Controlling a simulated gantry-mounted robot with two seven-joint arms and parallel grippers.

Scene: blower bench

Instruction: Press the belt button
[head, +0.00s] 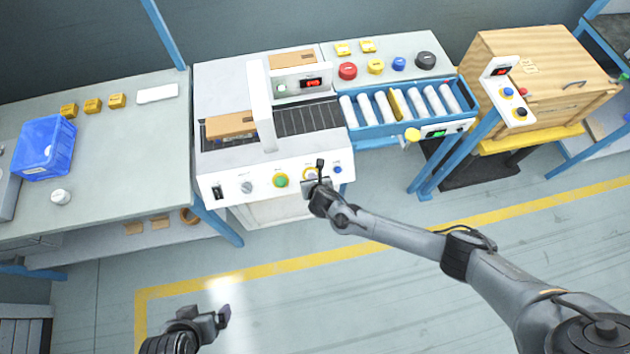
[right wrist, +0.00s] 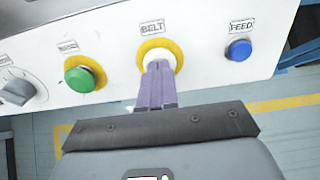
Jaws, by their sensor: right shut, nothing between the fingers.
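The belt button (right wrist: 155,56) is a pale button in a yellow ring under the label BELT (right wrist: 152,28) on the white front panel. In the head view its yellow ring (head: 307,173) shows just behind my right gripper (head: 317,182). In the right wrist view the closed purple fingers of my right gripper (right wrist: 159,68) point at the button and cover its lower part. They are shut with nothing between them. Whether the tips touch the button I cannot tell. My left gripper (head: 223,315) hangs over the floor at the lower left, far from the panel; its finger opening is unclear.
A green button (right wrist: 82,76) and a grey knob (right wrist: 18,88) sit left of the belt button; a blue FEED button (right wrist: 239,50) sits right. The conveyor (head: 305,119) lies above the panel. A roller table (head: 374,130) adjoins it. Floor in front is clear.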

